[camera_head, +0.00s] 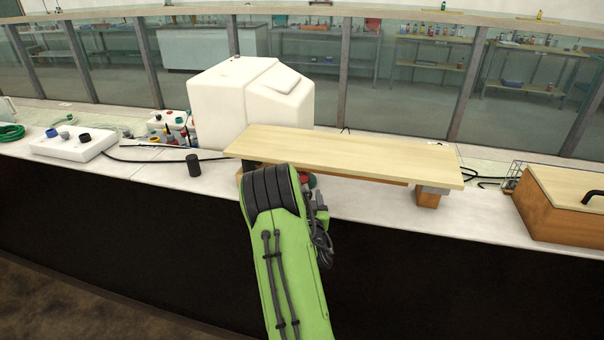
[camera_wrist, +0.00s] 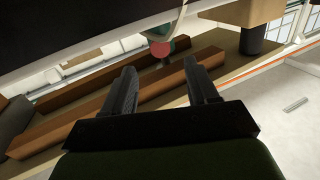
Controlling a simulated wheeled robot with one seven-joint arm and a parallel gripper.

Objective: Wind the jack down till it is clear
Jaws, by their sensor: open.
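A pale wooden board (camera_head: 350,155) lies raised above the white bench, with a wooden block (camera_head: 428,197) under its right end. A red knob (camera_head: 308,180) shows just under the board's front edge, beside my green arm. The wrist view shows a round red knob (camera_wrist: 161,48) on a green part, which looks like the jack's; most of the jack is hidden. My gripper (camera_wrist: 165,82) is open and empty, with its two fingers pointing towards the knob, which appears beyond the tips. I cannot tell whether the jack touches the board.
Brown wooden bars (camera_wrist: 130,105) run along the board's underside near my fingers. A white housing (camera_head: 250,100) stands behind the board. A black cylinder (camera_head: 193,165) and a white control box (camera_head: 73,143) are left; a wooden box (camera_head: 560,205) is right. Glass panes line the back.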

